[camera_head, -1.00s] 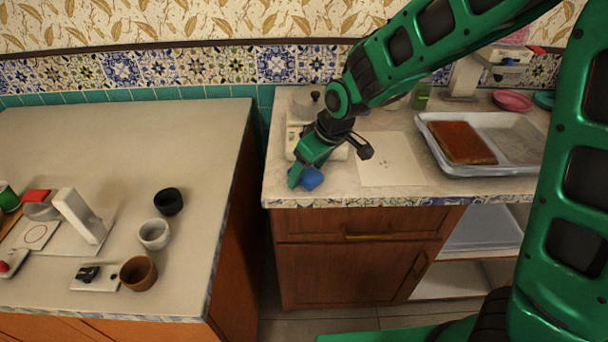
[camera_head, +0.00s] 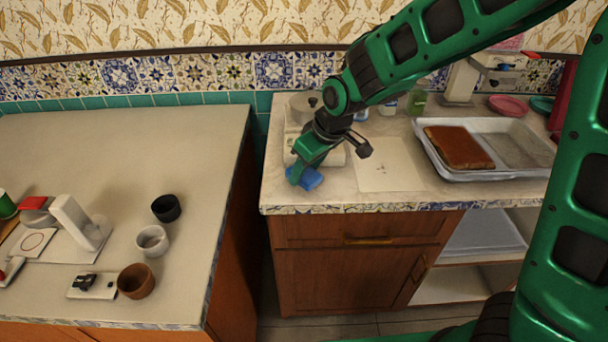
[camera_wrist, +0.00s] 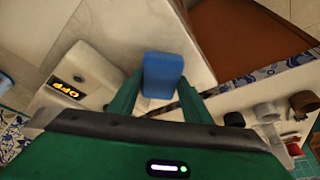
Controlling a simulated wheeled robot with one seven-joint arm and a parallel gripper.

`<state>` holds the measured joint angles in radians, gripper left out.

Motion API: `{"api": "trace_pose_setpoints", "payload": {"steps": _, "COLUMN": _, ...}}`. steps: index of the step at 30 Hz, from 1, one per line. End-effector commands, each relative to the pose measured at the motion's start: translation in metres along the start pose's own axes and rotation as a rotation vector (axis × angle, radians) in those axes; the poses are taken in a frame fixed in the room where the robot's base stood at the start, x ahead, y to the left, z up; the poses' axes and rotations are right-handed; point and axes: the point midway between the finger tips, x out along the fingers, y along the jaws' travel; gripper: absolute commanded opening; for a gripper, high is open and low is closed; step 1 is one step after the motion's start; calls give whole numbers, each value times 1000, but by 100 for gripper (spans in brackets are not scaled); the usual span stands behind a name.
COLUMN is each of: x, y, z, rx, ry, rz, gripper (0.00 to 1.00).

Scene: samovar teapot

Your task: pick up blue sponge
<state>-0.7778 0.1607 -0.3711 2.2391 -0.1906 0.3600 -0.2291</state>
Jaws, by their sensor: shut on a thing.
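The blue sponge (camera_head: 311,179) is at the front left part of the right counter in the head view. My gripper (camera_head: 297,178) is shut on it, with the fingers pointing down. In the wrist view the blue sponge (camera_wrist: 162,75) sits between the two green fingertips of my gripper (camera_wrist: 160,92), one finger on each side. I cannot tell whether the sponge touches the counter.
A white scale (camera_wrist: 85,75) marked OFF is beside my gripper. A pale sheet (camera_head: 390,164) and a tray (camera_head: 467,174) with a brown slab (camera_head: 458,147) lie to the right. Cups (camera_head: 152,240) stand on the left counter (camera_head: 110,150), across a floor gap.

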Motion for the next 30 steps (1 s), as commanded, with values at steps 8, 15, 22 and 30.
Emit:
{"api": "trace_pose_setpoints", "payload": {"steps": 8, "x": -41, "y": -35, "z": -15, "rx": -6, "ry": 4, "rz": -2, "gripper": 20}}
{"api": "trace_pose_setpoints", "payload": {"steps": 15, "x": -68, "y": -83, "z": -24, "rx": -4, "ry": 4, "rz": -1, "gripper": 20}}
{"api": "trace_pose_setpoints", "payload": {"steps": 22, "x": -83, "y": -109, "z": -28, "rx": -1, "ry": 1, "rz": 0, "gripper": 20}}
{"api": "trace_pose_setpoints", "payload": {"steps": 30, "x": -88, "y": -117, "z": -29, "rx": 1, "ry": 1, "rz": 1, "gripper": 20}}
